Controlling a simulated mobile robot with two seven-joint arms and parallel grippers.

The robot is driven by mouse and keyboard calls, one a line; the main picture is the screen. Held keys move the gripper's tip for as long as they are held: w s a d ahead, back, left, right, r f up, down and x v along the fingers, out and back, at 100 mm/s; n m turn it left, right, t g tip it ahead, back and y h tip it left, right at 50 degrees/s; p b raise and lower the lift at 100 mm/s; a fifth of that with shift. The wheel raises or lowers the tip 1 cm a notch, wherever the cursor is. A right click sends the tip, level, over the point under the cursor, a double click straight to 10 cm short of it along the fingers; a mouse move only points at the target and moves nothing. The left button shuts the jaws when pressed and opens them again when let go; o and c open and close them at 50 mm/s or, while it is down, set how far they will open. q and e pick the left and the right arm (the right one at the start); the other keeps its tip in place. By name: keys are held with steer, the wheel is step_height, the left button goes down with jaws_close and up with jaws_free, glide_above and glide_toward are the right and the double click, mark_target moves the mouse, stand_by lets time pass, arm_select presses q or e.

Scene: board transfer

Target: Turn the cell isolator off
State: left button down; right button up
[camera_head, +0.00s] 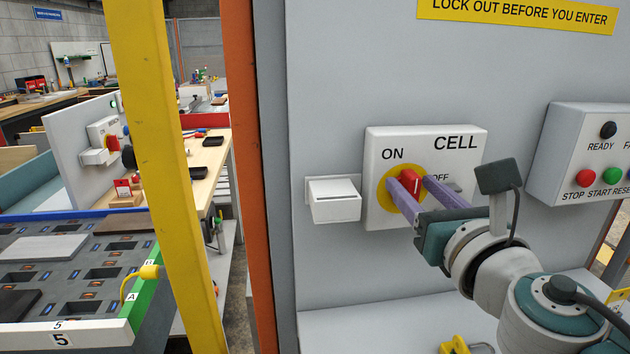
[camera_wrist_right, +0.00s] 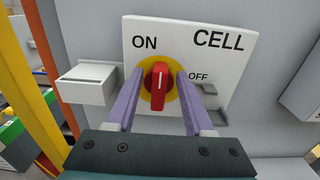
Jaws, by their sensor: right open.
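The cell isolator is a white box (camera_head: 450,147) on a grey panel, marked CELL, ON and OFF. Its red handle (camera_head: 411,183) sits on a yellow disc (camera_head: 390,190). In the right wrist view the red handle (camera_wrist_right: 159,87) stands upright, with its white mark at the top, between the ON and OFF labels. My right gripper (camera_head: 415,186) is open, with one purple finger on each side of the handle. In the right wrist view a gap shows between the handle and both fingers (camera_wrist_right: 158,82). My left gripper is not in view.
A small white box (camera_head: 334,203) juts out left of the isolator. A grey bracket (camera_wrist_right: 212,104) sits below OFF. A button box (camera_head: 590,155) is at the right. A yellow post (camera_head: 160,150) and an orange post (camera_head: 245,160) stand left. A yellow padlock-like item (camera_head: 455,345) lies below.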

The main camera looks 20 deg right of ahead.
steer(key=shift+c, duration=0.3)
jaws_close()
stand_by(0.3)
